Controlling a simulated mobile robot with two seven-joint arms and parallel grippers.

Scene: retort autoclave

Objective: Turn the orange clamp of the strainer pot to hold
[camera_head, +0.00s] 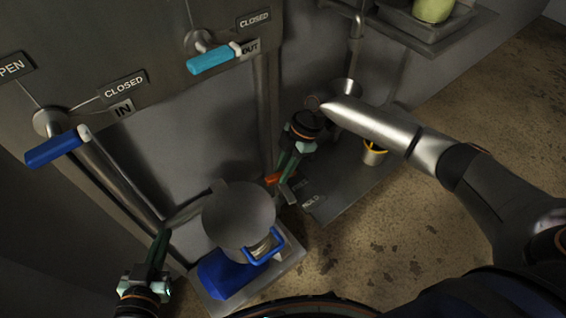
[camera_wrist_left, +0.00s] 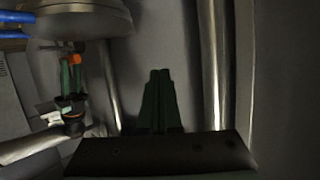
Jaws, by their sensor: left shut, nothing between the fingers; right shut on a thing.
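The strainer pot (camera_head: 238,212) has a round grey top and a blue handle (camera_head: 262,246) at its front; its underside shows in the left wrist view (camera_wrist_left: 75,18). The orange clamp (camera_head: 271,179) is at its right rear and shows as a small orange piece in the left wrist view (camera_wrist_left: 75,60). The FREE and HOLD labels (camera_head: 313,201) are just right of it. My right gripper (camera_head: 284,183) is shut on the clamp, its fingers partly hiding it. My left gripper (camera_head: 163,236) is shut and empty, left of the pot; its fingertips show in the left wrist view (camera_wrist_left: 160,73).
A dark blue lever (camera_head: 56,149) marked IN and a light blue lever (camera_head: 212,60) marked OUT are on the vessel above, both beside CLOSED labels. A yellow-rimmed bucket (camera_head: 374,153) is right of my right gripper. The floor at right is open.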

